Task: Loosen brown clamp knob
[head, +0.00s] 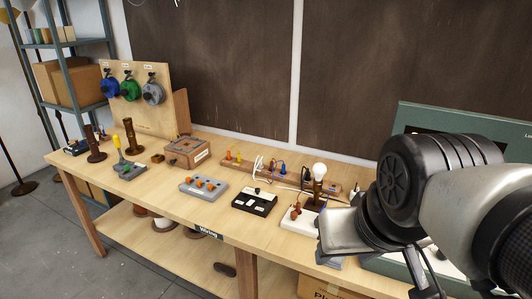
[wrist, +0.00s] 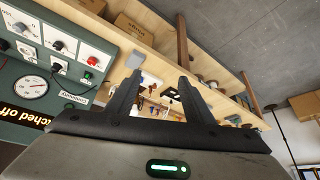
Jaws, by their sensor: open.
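A white block (head: 297,217) with small brown-orange knobs (head: 295,210) stands near the front edge of the workbench, below a lit bulb on a brown post (head: 318,187). I cannot tell for sure which knob is the brown clamp knob. My gripper (wrist: 160,76) is open and empty, its two dark fingers apart. In the wrist view the white block (wrist: 150,78) shows small between the fingers, some way beyond the tips. In the head view my arm is at the right and the fingertips cannot be made out.
A black-and-white box (head: 255,201) sits left of the white block. A wooden strip (head: 240,167) with wires runs behind. A green panel with a gauge (wrist: 33,87) is at the right end of the bench.

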